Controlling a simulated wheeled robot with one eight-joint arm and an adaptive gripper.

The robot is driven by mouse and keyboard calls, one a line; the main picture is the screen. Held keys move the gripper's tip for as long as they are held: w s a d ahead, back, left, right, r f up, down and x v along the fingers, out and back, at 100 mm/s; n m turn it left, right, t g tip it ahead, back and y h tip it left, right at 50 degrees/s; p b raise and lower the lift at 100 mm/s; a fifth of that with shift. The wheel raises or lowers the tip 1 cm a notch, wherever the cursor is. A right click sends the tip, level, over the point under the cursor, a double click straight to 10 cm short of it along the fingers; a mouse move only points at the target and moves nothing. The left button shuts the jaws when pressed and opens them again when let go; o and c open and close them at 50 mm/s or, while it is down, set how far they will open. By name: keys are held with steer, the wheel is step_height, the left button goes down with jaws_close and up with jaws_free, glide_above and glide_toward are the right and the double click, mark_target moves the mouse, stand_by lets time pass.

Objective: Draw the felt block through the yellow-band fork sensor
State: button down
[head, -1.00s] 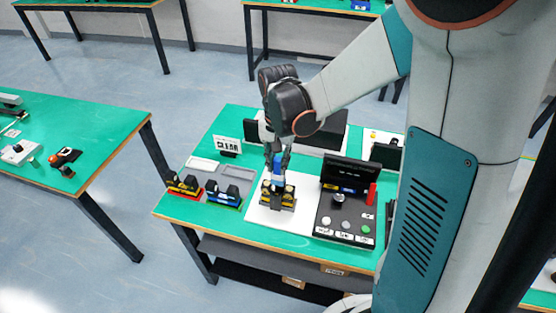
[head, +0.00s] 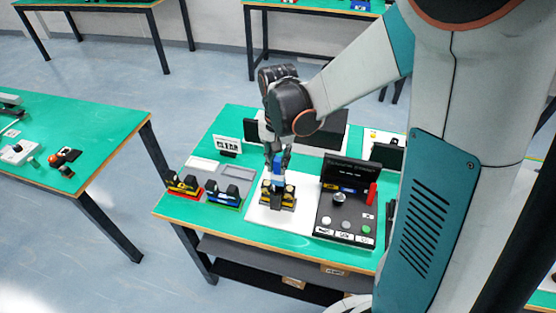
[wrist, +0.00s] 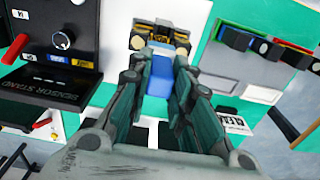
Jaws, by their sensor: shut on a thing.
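A fork sensor (head: 278,201) with dark prongs and yellow parts stands on a white plate (head: 262,216). It also shows at the top of the wrist view (wrist: 160,36). My gripper (head: 277,160) is shut on the blue felt block (head: 278,171) just over this sensor. In the wrist view the blue block (wrist: 158,84) sits between my two fingers (wrist: 160,72), with its far end close to the prongs. I cannot tell how deep the block's lower end is in the fork gap, because block and prongs overlap in both views.
A black control box (head: 345,205) with a knob, buttons and a red handle is close on the right.

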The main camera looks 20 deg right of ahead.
mark_target(278, 175)
steer(key=shift+f, duration=0.15)
steer(key=shift+f+b, duration=2.65)
steer(key=shift+f, duration=0.55)
steer(key=shift+r, duration=0.15)
steer(key=shift+r+p, duration=2.25)
steer(key=shift+r, duration=0.75)
steer(key=shift+f, duration=0.15)
steer(key=shift+f+b, duration=2.55)
steer(key=shift+f, duration=0.45)
steer(key=shift+r, duration=0.15)
steer(key=shift+r+p, duration=2.25)
steer(key=shift+r, duration=0.75)
